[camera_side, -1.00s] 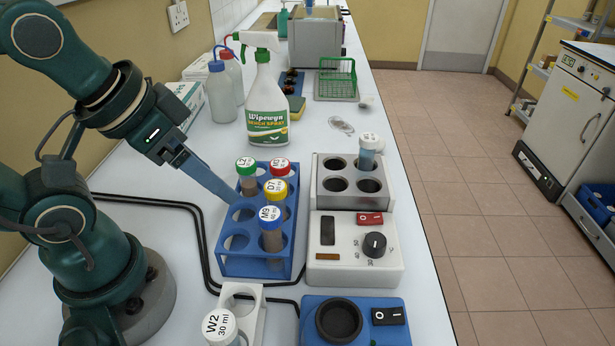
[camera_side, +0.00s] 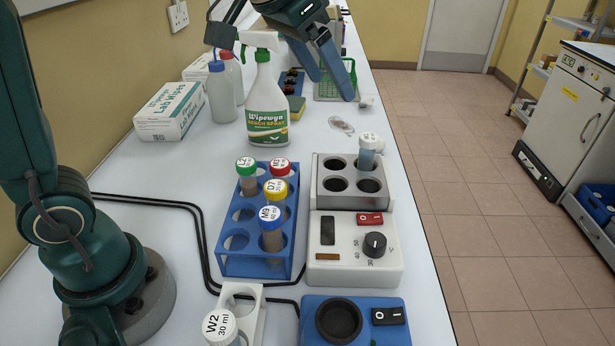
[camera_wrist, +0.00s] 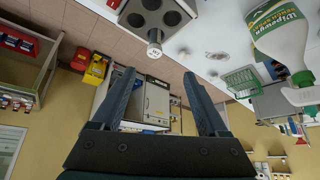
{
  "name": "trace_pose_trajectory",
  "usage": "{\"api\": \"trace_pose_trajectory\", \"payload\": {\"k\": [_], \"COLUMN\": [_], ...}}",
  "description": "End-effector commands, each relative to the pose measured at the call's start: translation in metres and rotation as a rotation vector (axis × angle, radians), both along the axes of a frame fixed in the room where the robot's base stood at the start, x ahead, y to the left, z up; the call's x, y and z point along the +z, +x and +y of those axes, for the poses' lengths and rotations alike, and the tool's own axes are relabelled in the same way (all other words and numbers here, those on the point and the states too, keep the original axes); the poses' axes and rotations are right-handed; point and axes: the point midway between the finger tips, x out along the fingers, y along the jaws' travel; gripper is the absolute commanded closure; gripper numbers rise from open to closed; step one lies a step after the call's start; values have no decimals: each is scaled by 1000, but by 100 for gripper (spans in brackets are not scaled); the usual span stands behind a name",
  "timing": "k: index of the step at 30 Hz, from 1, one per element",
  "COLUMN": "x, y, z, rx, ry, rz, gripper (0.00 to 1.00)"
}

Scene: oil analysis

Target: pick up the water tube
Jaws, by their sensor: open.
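A white-capped tube with pale blue liquid (camera_side: 368,152) stands upright in the back right hole of the grey heating block (camera_side: 320,196). It also shows in the wrist view (camera_wrist: 155,42), beyond the fingers. Another white-capped tube, labelled W2 30 ml (camera_side: 221,326), stands in a white holder (camera_side: 249,318) at the front, partly cut off. I cannot tell from the labels which tube holds water. My gripper (camera_side: 334,88) is open and empty, high above the bench and behind the heating block. Its two fingers are spread in the wrist view (camera_wrist: 158,85).
A blue rack (camera_side: 255,266) holds tubes with green, red, yellow and blue caps, left of the block. A spray bottle (camera_side: 267,112) and wash bottles (camera_side: 220,95) stand behind it. A green wire basket (camera_side: 337,80) is at the back. The bench's right edge is near the block.

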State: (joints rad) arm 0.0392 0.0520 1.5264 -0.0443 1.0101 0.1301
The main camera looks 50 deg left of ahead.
Motion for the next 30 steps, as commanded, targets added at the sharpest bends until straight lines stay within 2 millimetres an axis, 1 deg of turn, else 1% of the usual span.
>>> {"api": "trace_pose_trajectory", "payload": {"k": [1,3,6,9,12,17,24,30], "x": [-8,-19,-38,-57,-75,-92,-119,-133], "y": [16,34,55,66,70,71,82,87], "z": [-3,-6,-11,-15,-17,-18,-20,-21], "rx": [-10,-21,-31,-38,-42,-44,-44,-44], "ry": [1,1,1,0,2,4,4,3], "rz": [18,37,66,100,135,167,165,162], "gripper": [23,23,23,23,23,23,23,23]}}
